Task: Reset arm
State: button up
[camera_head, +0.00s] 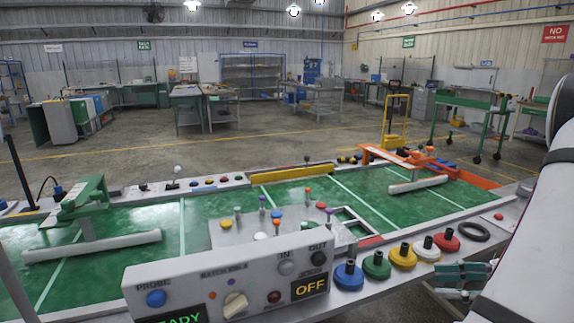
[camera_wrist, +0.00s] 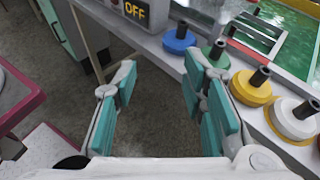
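My gripper (camera_wrist: 161,68) is open in the wrist view. Its two teal-padded fingers are spread wide, with only floor showing between them and nothing held. In the head view, my gripper (camera_head: 462,280) shows at the lower right beside the front edge of the table, and my white arm comes down the right side. In the wrist view the right finger is close to the table edge and overlaps the green knob (camera_wrist: 215,53) and yellow knob (camera_wrist: 250,88); whether it touches anything there I cannot tell.
A green-topped table (camera_head: 365,190) fills the foreground. A control box (camera_head: 230,285) reading OFF stands at its front. A row of coloured knobs, including a blue one (camera_head: 348,277) and a red one (camera_head: 446,240), lines the edge beside a black ring (camera_head: 475,231). Open floor lies beyond.

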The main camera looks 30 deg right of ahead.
jog(key=w+a+r+n+g+y, duration=0.1)
jog(key=w+a+r+n+g, duration=0.25)
jog(key=a, duration=0.25)
jog(key=w+a+r+n+g+y, duration=0.1)
jog(key=w+a+r+n+g, duration=0.1)
jog(key=a+n, duration=0.3)
jog(key=w+a+r+n+g, duration=0.2)
jog(key=w+a+r, duration=0.1)
jog(key=a, duration=0.4)
jog(key=s+a+r+n+g+h, duration=0.1)
jog(key=s+a+n+g+h, duration=0.1)
jog(key=s+a+n+h, duration=0.5)
jog(key=s+a+r+n+g+h, duration=0.1)
jog(key=s+a+n+h, duration=0.15)
jog(key=a+n, duration=0.85)
notch_tip(320, 180, up, 17)
jog(key=d+t+p, duration=0.1)
jog(key=t+p, duration=0.1)
jog(key=p, duration=1.3)
jog(key=shift+s+r+n+y+p, duration=0.2)
jog(key=shift+s+n+y+p, duration=0.15)
jog(key=shift+n, duration=0.1)
jog(key=shift+d+t, duration=0.1)
jog(key=shift+t, duration=0.15)
